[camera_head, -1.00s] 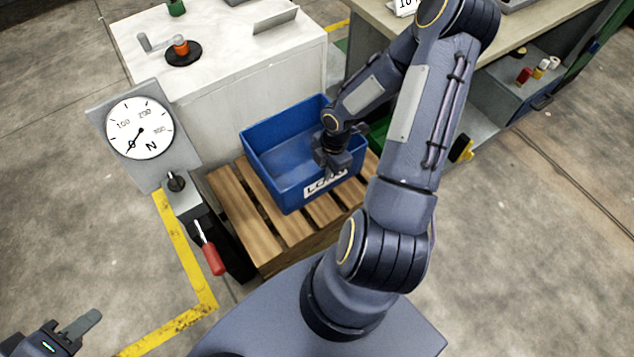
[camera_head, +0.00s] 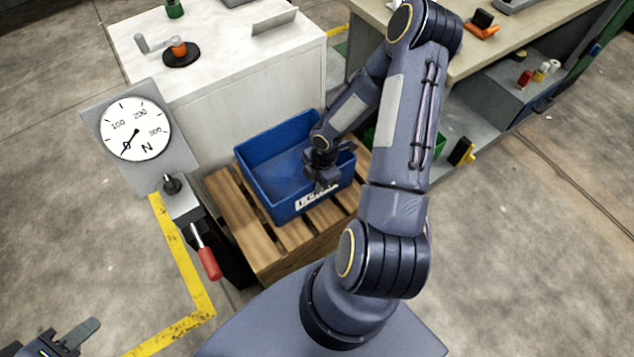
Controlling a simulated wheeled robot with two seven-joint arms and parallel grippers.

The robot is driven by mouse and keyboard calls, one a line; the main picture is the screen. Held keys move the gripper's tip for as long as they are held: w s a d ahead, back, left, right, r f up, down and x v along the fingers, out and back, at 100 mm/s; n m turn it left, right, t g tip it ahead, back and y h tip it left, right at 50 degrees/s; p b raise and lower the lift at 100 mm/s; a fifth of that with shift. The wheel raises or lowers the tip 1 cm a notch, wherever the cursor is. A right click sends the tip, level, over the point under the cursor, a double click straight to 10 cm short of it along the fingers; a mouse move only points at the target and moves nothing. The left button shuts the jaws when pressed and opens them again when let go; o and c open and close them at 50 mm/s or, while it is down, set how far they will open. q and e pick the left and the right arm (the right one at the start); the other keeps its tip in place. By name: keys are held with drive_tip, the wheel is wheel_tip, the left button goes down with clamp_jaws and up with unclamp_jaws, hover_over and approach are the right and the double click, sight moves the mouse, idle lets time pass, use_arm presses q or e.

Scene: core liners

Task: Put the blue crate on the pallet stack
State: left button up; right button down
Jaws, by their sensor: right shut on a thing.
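The blue crate (camera_head: 262,160) is an open box with a white label on its near wall. It rests on, or just above, the wooden pallet stack (camera_head: 243,222); I cannot tell whether they touch. It covers much of the slatted top, towards the back. My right gripper (camera_head: 322,186) is shut on the crate's near wall, above the label; its fingertips are partly hidden by the gripper body. My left gripper (camera_head: 82,336) is at the bottom left corner, far from the crate, with only part of it in the picture, so its opening is unclear.
A white-topped cabinet (camera_head: 225,50) stands behind the pallets. A force gauge (camera_head: 136,130) and a red-handled lever (camera_head: 208,262) stand close on the left. A workbench (camera_head: 480,50) is at the back right, with a green bin (camera_head: 432,146) below. Open floor lies to the right.

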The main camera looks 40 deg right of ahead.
drive_tip(key=c, duration=1.6)
unclamp_jaws()
drive_tip(key=shift+o, duration=0.2)
drive_tip(key=shift+d+r+p, duration=0.1)
drive_tip(key=shift+r+p, duration=0.3)
drive_tip(key=shift+r, duration=0.1)
drive_tip(key=s+a+r+m+t+h+p, duration=0.15)
drive_tip(key=r+m, duration=0.25)
drive_tip(key=r, duration=0.9)
drive_tip(key=s+a+r+m+p, duration=0.15)
drive_tip(key=r+m, duration=0.25)
drive_tip(key=r, duration=0.9)
drive_tip(key=s+a+r+m+t+y, duration=0.3)
drive_tip(key=s+a+r+m+t, duration=0.1)
drive_tip(key=s+a+r+m, duration=0.5)
drive_tip(key=shift+a+r+m, duration=0.15)
drive_tip(key=shift+r+m, duration=0.05)
drive_tip(key=shift+m, duration=0.6)
